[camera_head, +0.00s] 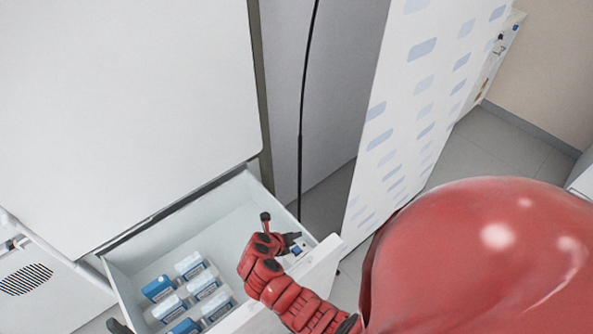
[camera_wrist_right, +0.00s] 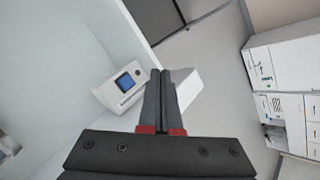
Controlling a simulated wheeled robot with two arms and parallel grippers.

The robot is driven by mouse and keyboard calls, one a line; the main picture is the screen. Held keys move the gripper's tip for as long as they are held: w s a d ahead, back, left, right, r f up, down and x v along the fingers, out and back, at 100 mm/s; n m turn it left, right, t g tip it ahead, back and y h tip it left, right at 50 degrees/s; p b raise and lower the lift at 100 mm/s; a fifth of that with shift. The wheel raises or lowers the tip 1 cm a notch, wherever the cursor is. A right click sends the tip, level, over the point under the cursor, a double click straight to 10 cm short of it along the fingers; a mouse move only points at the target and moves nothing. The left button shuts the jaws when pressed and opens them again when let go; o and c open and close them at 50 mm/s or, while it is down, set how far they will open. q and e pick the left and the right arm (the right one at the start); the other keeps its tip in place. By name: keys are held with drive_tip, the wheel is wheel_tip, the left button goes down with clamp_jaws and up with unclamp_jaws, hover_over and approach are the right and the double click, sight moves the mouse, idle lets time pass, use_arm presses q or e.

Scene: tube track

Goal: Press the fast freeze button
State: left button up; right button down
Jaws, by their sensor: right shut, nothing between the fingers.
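A small white control box (camera_wrist_right: 122,88) with a blue screen sits inside the open drawer, against its wall, in the right wrist view. In the head view this box (camera_head: 299,249) is partly hidden by my right gripper. In the head view my right gripper (camera_head: 292,238) is over the drawer's right corner.
The white drawer (camera_head: 222,219) is pulled out below a large white cabinet (camera_head: 125,100). Several blue and white packs (camera_head: 190,264) lie in it. A tall white panel with blue marks (camera_head: 425,85) stands at the right. A dark rounded shape (camera_head: 118,327) shows at the bottom edge.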

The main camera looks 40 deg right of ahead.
wheel_tip(320, 180, down, 6)
drive_tip(key=b, duration=0.8)
drive_tip(key=shift+f, duration=1.05)
idle(0.5)
drive_tip(key=shift+p, duration=0.3)
drive_tip(key=shift+f+p, duration=0.25)
drive_tip(key=shift+p, duration=0.1)
drive_tip(key=shift+f, duration=0.15)
drive_tip(key=shift+f, duration=0.5)
idle(0.4)
